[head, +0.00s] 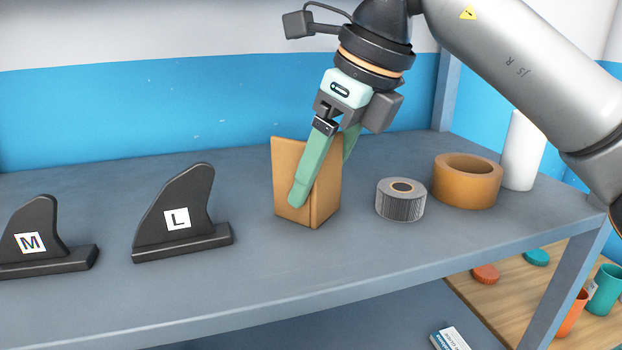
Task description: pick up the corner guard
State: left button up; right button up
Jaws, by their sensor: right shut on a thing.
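The corner guard (288,166) is a tan, cardboard-like angled piece standing upright on the grey shelf, in the middle of the head view. My right gripper (318,186) comes down from above with its green fingers around the guard. One finger lies across its front face and the other is mostly hidden behind it. The gripper is shut on the guard. The guard's lower end appears at the shelf surface; I cannot tell whether it touches. My left gripper does not show.
On the grey shelf (200,290), a grey tape roll (400,206) and a brown tape roll (467,170) stand close to the right. A white cylinder (520,150) is behind them. Black fins marked L (185,225) and M (35,240) stand left. The shelf front is clear.

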jog(key=c, duration=0.4)
jog(key=shift+o, duration=0.2)
jog(key=shift+r, duration=0.1)
